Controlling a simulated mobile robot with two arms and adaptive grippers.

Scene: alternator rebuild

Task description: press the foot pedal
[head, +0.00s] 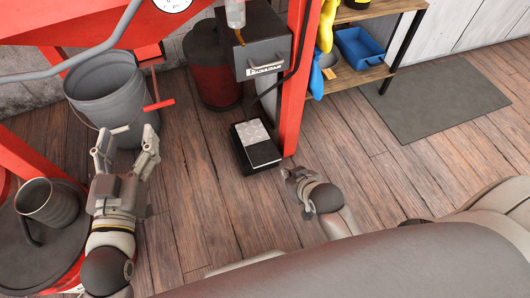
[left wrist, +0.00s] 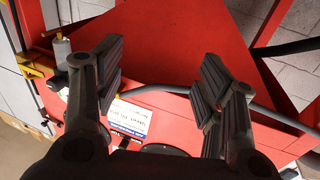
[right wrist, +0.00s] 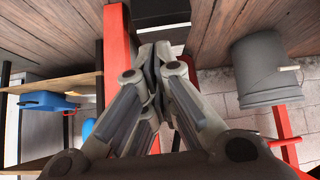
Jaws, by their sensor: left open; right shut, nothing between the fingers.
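The foot pedal (head: 256,145) is a black box with a grey patterned plate on top. It sits on the wooden floor beside the foot of a red post in the head view. My right gripper (head: 288,172) is low, to the right of the pedal and a little nearer to me, apart from it. Its fingers are closed together and empty in the right wrist view (right wrist: 158,55). A dark shape beyond those fingertips may be the pedal; I cannot tell. My left gripper (head: 126,142) is open and empty by the grey bucket; its spread fingers fill the left wrist view (left wrist: 160,85).
The red post (head: 296,75) rises just behind the pedal. A grey bucket (head: 112,95) and a red drum (head: 212,75) stand to the left. A grey box (head: 262,55) hangs above the pedal. A floor mat (head: 435,100) and open floor lie to the right.

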